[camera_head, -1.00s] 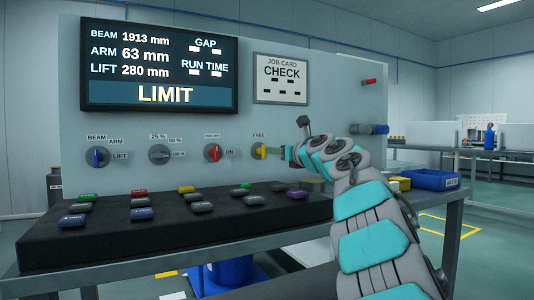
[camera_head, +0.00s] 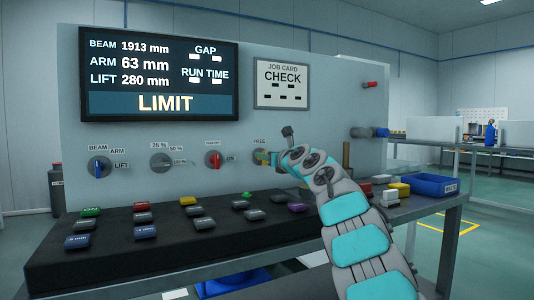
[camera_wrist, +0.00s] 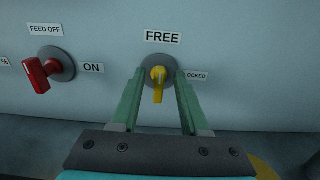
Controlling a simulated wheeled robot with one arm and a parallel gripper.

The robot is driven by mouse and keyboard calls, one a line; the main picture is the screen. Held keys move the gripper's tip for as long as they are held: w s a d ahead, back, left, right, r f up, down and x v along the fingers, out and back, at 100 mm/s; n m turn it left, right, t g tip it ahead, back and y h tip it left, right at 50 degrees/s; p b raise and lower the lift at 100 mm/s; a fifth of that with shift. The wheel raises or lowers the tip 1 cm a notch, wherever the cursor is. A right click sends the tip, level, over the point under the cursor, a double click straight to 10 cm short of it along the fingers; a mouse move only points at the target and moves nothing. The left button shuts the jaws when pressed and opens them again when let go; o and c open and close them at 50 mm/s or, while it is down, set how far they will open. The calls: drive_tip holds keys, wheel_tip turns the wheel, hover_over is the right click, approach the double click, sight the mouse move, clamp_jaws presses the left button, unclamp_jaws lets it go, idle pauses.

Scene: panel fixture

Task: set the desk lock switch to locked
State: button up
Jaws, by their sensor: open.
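The desk lock switch is a yellow knob (camera_wrist: 158,84) on a round grey base, with a FREE label (camera_wrist: 162,37) above it and a LOCKED label (camera_wrist: 195,76) at its right. Its grip stands upright, in line with FREE. My gripper (camera_wrist: 159,88) is open, with one green finger on each side of the yellow knob. I cannot tell whether either finger touches it. In the head view the yellow knob (camera_head: 261,157) is partly hidden by my gripper (camera_head: 272,159), which reaches the panel from the right.
A red FEED OFF/ON switch (camera_wrist: 38,74) sits left of the lock switch. The black desk (camera_head: 150,257) below the panel carries several coloured buttons. A blue bin (camera_head: 436,184) stands at the right. A screen (camera_head: 160,75) reads LIMIT.

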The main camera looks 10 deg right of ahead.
clamp_jaws()
idle(0.4)
